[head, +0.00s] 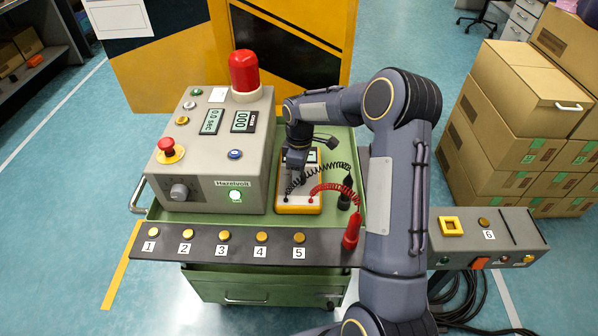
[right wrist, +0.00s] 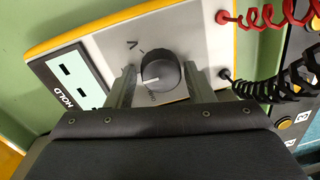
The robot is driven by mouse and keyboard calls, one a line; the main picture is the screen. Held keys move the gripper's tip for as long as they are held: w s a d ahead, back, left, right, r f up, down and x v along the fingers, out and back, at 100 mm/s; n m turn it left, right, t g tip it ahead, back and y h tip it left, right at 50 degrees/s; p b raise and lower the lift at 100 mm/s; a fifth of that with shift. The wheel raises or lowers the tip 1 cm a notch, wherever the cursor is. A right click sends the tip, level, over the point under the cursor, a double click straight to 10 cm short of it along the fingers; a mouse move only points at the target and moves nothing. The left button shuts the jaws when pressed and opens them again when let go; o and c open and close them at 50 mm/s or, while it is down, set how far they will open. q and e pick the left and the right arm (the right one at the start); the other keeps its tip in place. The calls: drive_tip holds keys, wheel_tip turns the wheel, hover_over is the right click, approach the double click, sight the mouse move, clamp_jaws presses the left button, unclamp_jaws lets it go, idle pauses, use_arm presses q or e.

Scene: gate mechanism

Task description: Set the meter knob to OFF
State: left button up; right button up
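The meter (head: 298,209) is a yellow-edged box with a light face, lying on the green cart right of the grey console. In the right wrist view the meter face (right wrist: 205,42) carries a round black knob (right wrist: 161,70) with a white mark pointing left. A V label is above-left of the knob; another small label below it is too small to read. The display shows dashes and HOLD. My right gripper (head: 296,166) is over the meter. Its open fingers (right wrist: 161,82) stand on either side of the knob, with small gaps visible. My left gripper is out of view.
A red probe (head: 351,230) and a black probe (head: 346,190) with coiled leads stand right of the meter. The grey console (head: 215,150) with a red beacon (head: 244,72) stands to its left. A dark rail (head: 205,250) with numbered buttons crosses in front. Cartons (head: 510,120) stand right.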

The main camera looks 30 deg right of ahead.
drive_tip(key=shift+o, duration=1.1)
drive_tip(key=shift+w+d+r, duration=0.1)
drive_tip(key=shift+r, duration=1.85)
drive_tip(key=shift+w+d+r, duration=0.1)
drive_tip(key=shift+r, duration=1.85)
drive_tip(key=s+a+r+m+t, duration=0.2)
drive_tip(key=s+a+r+m, duration=0.1)
drive_tip(key=s+r, duration=0.55)
drive_tip(key=s+a+m+t+y, duration=0.1)
drive_tip(key=s+a+m, duration=0.3)
drive_tip(key=s, duration=0.6)
drive_tip(key=s+a+m+t+y, duration=0.2)
drive_tip(key=s+a+m+t, duration=0.1)
drive_tip(key=s, duration=0.8)
drive_tip(key=shift+a+r+m+p, duration=0.45)
drive_tip(key=shift+a+m, duration=0.15)
drive_tip(key=shift+a, duration=0.4)
drive_tip(key=shift+s, duration=0.1)
drive_tip(key=shift+c, duration=0.4)
